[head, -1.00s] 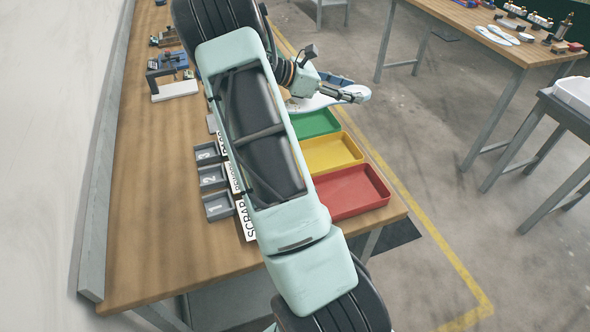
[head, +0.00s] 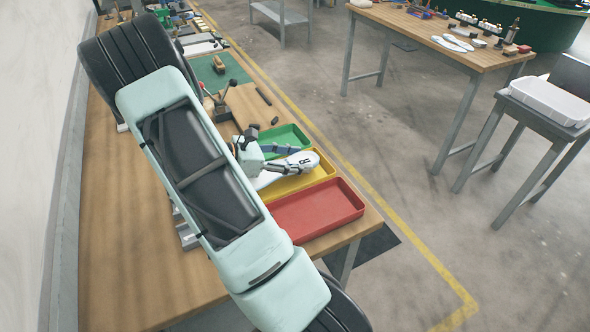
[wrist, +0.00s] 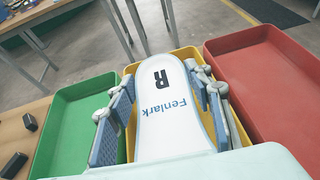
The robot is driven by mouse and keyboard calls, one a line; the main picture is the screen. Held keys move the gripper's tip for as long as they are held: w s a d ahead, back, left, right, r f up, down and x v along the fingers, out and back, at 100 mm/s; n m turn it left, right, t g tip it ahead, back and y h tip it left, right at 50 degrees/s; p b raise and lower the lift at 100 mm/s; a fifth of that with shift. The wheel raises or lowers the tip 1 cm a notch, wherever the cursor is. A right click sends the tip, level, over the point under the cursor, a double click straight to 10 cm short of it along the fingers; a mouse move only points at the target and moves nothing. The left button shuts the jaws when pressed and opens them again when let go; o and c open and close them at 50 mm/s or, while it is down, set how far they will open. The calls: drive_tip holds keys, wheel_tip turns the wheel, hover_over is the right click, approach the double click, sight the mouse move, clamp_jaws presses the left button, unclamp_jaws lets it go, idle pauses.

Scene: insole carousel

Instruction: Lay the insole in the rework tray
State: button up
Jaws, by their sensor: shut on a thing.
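The white insole (wrist: 172,118), marked "R" and "Fenlark" in blue, lies lengthwise between the blue finger pads of my gripper (wrist: 161,82). My gripper is shut on its sides. In the head view the insole (head: 304,163) is over the yellow tray (head: 298,184), the middle of three, its rounded end by the tray's far edge. In the wrist view it hides most of the yellow tray's inside. I cannot tell whether it touches the tray. No label is readable now; the earlier head frame shows label cards beside the trays.
The green tray (head: 288,134) is on the far side of the yellow one and looks empty. The red tray (head: 316,212) is on the near side, empty. A dark lever fixture (head: 218,105) stands farther along the bench. My arm hides much of the bench.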

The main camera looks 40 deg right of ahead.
sight(295, 176)
drive_tip(key=f, duration=0.3)
drive_tip(key=shift+a+f, duration=0.25)
drive_tip(key=shift+f, duration=0.1)
drive_tip(key=o, duration=1)
drive_tip(key=shift+o, duration=0.2)
drive_tip(key=v, duration=1.2)
drive_tip(key=shift+b, duration=0.3)
